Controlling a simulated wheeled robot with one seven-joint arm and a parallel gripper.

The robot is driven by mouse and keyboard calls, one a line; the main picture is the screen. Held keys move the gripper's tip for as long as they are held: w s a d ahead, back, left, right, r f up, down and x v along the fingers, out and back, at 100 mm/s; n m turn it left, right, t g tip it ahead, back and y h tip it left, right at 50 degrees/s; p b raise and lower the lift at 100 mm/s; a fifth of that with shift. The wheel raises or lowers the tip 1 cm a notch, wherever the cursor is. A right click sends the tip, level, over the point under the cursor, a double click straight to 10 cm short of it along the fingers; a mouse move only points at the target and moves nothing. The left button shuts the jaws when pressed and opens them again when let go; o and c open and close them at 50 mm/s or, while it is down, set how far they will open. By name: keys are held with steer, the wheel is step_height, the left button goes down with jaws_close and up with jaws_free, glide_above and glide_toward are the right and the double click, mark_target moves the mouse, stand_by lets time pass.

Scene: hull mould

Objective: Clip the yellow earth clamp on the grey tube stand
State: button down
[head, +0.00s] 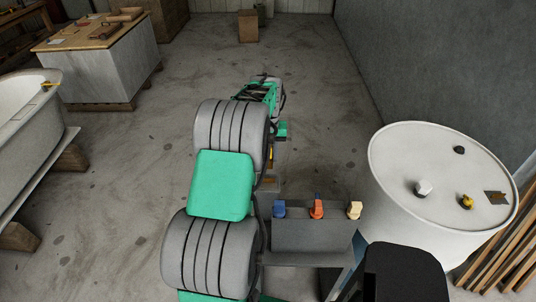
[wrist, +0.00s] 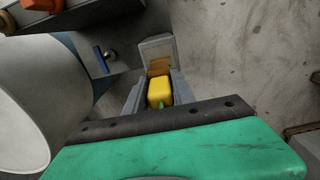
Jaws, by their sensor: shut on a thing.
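The yellow earth clamp (wrist: 159,92) is between the two grey fingers of my gripper (wrist: 156,94) in the wrist view, and the fingers are shut on it. Only its yellow body shows clearly; its lower end is hidden by my wrist. In the head view, my gripper (head: 269,160) is mostly hidden behind my arm, with a sliver of yellow showing. Just beyond the clamp is a small grey plate (wrist: 157,48) with a brown patch; I cannot tell whether they touch. I cannot make out the grey tube stand in either view.
A grey rack (head: 312,238) holds blue, orange and cream clamps, right of my arm. A pale hull mould (head: 25,110) and a workbench (head: 100,75) stand left.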

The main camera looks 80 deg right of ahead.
steer(key=shift+a+f+b, duration=0.15)
steer(key=shift+f+b, duration=0.25)
steer(key=shift+f, duration=0.05)
steer(key=shift+f+b, duration=1.15)
steer(key=shift+f, duration=0.9)
steer(key=shift+f+b, duration=1.2)
steer(key=shift+f, duration=0.75)
steer(key=c, duration=1)
jaws_free()
steer(key=shift+o, duration=0.2)
steer(key=shift+r, duration=0.1)
step_height(320, 180, up, 8)
steer(key=shift+f+b, duration=0.15)
steer(key=shift+b, duration=0.4)
